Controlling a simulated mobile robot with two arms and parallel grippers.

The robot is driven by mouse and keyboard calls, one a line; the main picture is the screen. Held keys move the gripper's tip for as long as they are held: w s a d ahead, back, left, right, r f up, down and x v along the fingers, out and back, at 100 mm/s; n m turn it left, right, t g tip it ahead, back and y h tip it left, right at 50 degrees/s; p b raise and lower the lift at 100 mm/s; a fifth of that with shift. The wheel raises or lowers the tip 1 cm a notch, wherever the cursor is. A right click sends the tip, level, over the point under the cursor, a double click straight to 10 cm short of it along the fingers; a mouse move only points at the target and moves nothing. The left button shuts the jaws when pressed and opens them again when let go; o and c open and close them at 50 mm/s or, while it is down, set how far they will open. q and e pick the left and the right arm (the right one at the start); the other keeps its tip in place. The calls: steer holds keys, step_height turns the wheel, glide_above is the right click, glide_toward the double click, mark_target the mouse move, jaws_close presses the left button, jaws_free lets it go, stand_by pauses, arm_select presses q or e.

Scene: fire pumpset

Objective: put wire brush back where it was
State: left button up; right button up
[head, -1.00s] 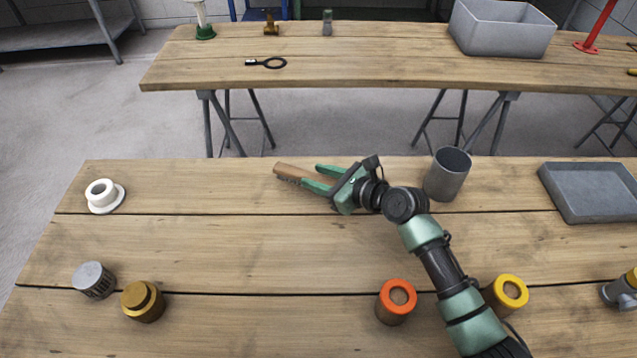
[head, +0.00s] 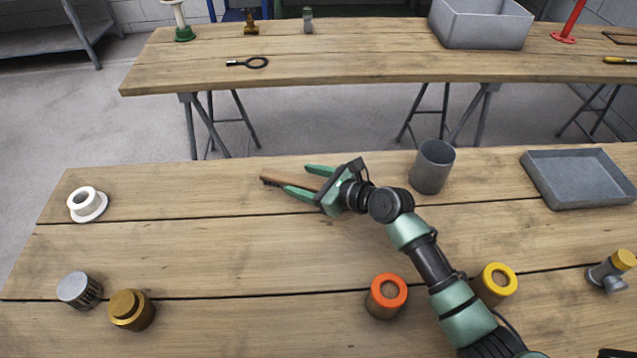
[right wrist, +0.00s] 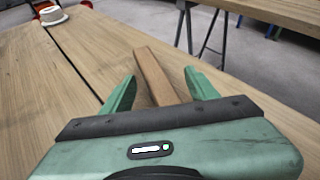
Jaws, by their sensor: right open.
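The wire brush (head: 273,181) has a long brown wooden body with dark bristles along its lower edge near the far left end. It lies at the middle of the near bench, toward the back edge. My right gripper (head: 297,179) is open, with its green fingers either side of the brush and gaps between them and the wood. In the right wrist view the brush (right wrist: 152,75) runs between the two fingers (right wrist: 157,87), nearer end hidden by the gripper body. Whether it touches the bench under the fingers is unclear. My left gripper is not in view.
The near bench holds a grey cup (head: 432,167), grey tray (head: 590,205), orange-topped cylinder (head: 386,297), yellow-topped cylinder (head: 494,284), white flanged part (head: 87,204), grey strainer (head: 79,291) and brass part (head: 132,310). A far bench (head: 330,65) carries a grey bin (head: 480,28).

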steer(key=v, duration=1.1)
steer(key=shift+s+d+r, duration=0.1)
steer(key=shift+s+d, duration=0.1)
steer(key=shift+d, duration=0.1)
steer(key=shift+p, duration=0.3)
